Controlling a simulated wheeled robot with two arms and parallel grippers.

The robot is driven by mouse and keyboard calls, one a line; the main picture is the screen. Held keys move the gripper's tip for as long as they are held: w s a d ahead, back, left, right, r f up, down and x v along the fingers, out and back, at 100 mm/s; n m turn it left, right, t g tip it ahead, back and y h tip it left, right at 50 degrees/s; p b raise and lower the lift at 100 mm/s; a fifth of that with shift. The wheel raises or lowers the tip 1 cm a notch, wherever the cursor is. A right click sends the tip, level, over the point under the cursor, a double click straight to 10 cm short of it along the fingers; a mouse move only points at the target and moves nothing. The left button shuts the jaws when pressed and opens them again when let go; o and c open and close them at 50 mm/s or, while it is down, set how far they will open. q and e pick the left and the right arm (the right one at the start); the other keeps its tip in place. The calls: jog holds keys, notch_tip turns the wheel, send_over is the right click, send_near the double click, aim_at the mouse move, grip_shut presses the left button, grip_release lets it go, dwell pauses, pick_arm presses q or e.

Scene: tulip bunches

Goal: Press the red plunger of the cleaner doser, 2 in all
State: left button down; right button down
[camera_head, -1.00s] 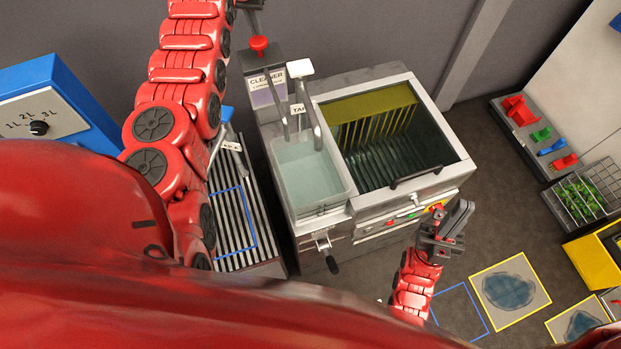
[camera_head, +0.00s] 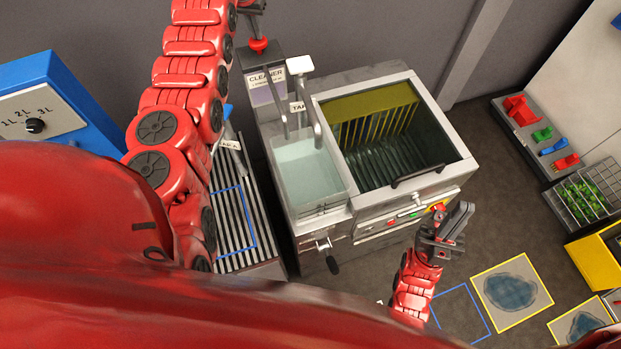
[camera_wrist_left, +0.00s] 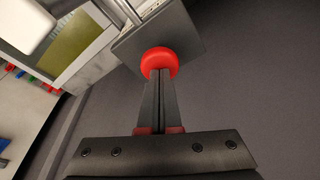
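The cleaner doser (camera_head: 263,88) is a grey box with a CLEANER label at the back left of the sink unit. Its red plunger (camera_head: 258,45) stands on top. My left gripper (camera_head: 256,30) is over the plunger, partly cut off by the top edge. In the left wrist view the two fingers (camera_wrist_left: 160,76) are together, with their tips at the red plunger (camera_wrist_left: 160,58). They look in contact with its top, not around it. My right gripper (camera_head: 462,212) is in front of the sink unit's right side, away from the doser; its finger gap is unclear.
A tap (camera_head: 299,66) stands right beside the doser, above a water-filled basin (camera_head: 312,172). A larger dark basin with a yellow panel (camera_head: 366,108) is to the right. A blue dial box (camera_head: 45,105) and a striped rack (camera_head: 232,215) are to the left.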

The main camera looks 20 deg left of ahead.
pick_arm(q)
jog(key=shift+f+b, duration=0.5)
jog(key=shift+f, duration=0.5)
notch_tip(320, 180, up, 6)
jog(key=shift+r+p, duration=0.25)
jog(key=shift+p, duration=0.15)
jog(key=shift+r, duration=0.5)
